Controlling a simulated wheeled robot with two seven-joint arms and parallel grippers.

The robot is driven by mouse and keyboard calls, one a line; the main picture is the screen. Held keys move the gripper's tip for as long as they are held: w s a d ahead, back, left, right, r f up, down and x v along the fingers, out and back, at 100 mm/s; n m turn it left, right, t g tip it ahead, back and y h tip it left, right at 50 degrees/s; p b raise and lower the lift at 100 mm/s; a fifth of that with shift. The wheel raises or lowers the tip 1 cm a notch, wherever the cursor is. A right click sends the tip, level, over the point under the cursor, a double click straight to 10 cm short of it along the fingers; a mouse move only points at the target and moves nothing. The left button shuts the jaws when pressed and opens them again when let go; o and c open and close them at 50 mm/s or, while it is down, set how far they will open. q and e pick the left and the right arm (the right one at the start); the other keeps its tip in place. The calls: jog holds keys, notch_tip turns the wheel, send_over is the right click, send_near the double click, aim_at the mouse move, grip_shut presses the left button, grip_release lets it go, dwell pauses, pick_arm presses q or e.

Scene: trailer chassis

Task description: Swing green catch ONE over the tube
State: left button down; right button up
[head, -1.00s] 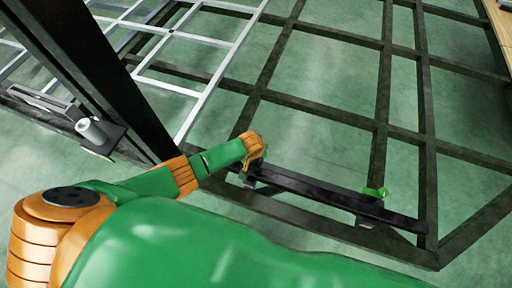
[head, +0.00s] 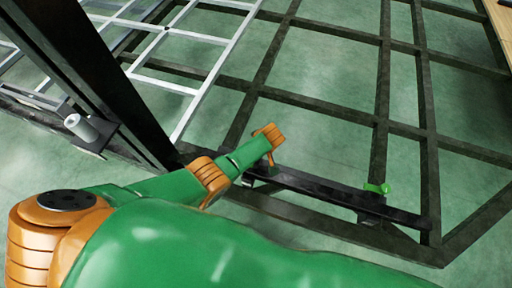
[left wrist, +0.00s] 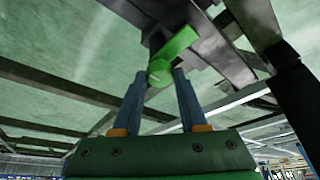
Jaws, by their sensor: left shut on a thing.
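My left arm comes in from the left in the head view, and its gripper (head: 271,160) is at the left end of the black tube (head: 335,190). In the left wrist view the two fingers of the left gripper (left wrist: 160,75) are shut on a bright green catch (left wrist: 175,48), at its rounded end. This catch sits against dark metal parts and points obliquely. In the head view my gripper hides it. A second green catch (head: 377,188) stands near the right end of the tube, with no gripper near it. My right gripper is not in view.
A dark frame of crossing beams (head: 384,100) surrounds the tube over a green floor. A light grey lattice (head: 195,60) lies at the upper left. A thick black post (head: 105,85) and a bracket with a white cylinder (head: 80,127) stand close to my left arm.

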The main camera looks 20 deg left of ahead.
pick_arm(q)
jog(key=shift+w, duration=0.1)
dwell(0.4)
jog(key=shift+c, duration=2.2)
grip_release()
jog(key=shift+a, duration=0.1)
jog(key=p+v, duration=0.4)
jog(key=v, duration=0.3)
jog(key=shift+p, duration=0.4)
